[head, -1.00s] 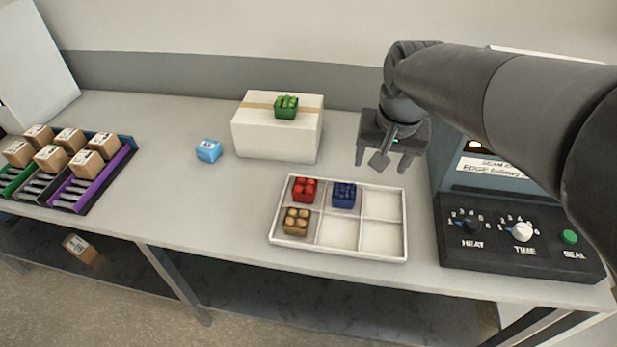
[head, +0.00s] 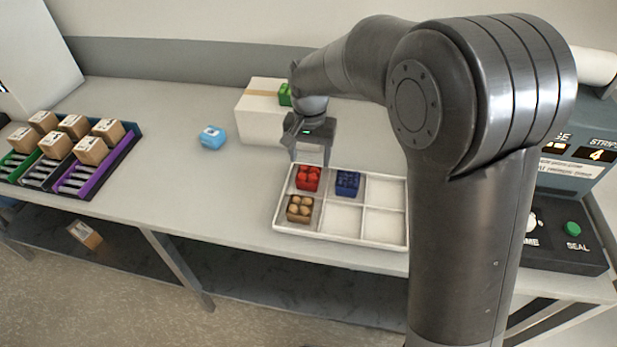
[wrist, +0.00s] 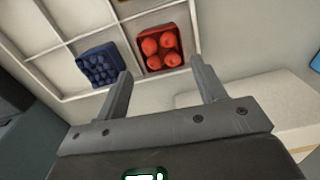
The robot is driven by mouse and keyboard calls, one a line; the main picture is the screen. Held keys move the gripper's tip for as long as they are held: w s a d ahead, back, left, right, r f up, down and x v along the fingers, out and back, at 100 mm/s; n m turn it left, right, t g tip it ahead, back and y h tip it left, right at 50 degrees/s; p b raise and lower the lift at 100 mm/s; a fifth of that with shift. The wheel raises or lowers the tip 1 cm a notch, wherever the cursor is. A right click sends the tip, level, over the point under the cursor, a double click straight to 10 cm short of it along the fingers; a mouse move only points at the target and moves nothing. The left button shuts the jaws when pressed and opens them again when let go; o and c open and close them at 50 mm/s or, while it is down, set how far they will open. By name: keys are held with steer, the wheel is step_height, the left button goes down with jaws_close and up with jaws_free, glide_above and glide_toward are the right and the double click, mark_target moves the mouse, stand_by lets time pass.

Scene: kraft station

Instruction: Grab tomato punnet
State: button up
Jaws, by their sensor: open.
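The tomato punnet (head: 307,178) is a small red tray of round red tomatoes in the back-left compartment of the white divided tray (head: 345,236). A blue punnet (head: 347,183) sits in the compartment to the right. A brown punnet (head: 299,209) sits in the compartment in front.
A white box (head: 258,112) with a green punnet (head: 285,95) on top stands behind the tray, partly hidden by my arm. A small blue item (head: 212,137) lies left of it. Parcels sit on a coloured rack (head: 84,176) at left. The sealing machine (head: 570,250) is at right.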

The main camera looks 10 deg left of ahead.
mark_target(309, 172)
step_height(309, 172, down, 7)
steer(key=shift+a+r, duration=0.1)
steer(key=shift+a, duration=0.05)
stand_by(0.4)
steer(key=c, duration=0.8)
